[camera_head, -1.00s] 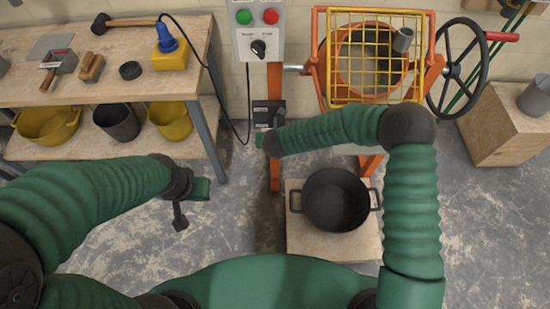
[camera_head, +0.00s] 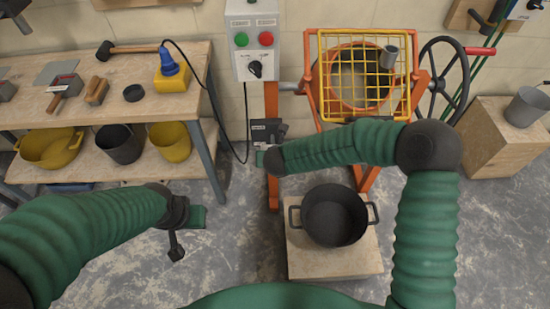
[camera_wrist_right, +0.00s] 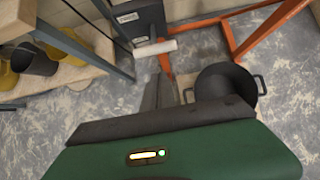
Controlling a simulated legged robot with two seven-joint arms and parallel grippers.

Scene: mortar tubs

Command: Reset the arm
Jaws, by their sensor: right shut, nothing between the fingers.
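My right arm comes in from the right in the head view and bends at a dark elbow, its forearm pointing left across the mixer's front. My right gripper (camera_wrist_right: 160,85) is shut and empty in the right wrist view, its grey fingers in front of the orange post and a pale rod. My left gripper (camera_head: 176,247) hangs over bare floor in the head view, apart from the bench. It looks small and dark, and I cannot tell whether its fingers are open. Neither gripper visibly holds anything.
A black pot (camera_head: 334,216) stands on a wooden block (camera_head: 334,264); the pot also shows in the right wrist view (camera_wrist_right: 228,84). The orange mixer (camera_head: 313,75) with yellow grid stands behind. A bench (camera_head: 105,107) with tools and tubs is left. A dark labelled box (camera_wrist_right: 137,20) sits by the post.

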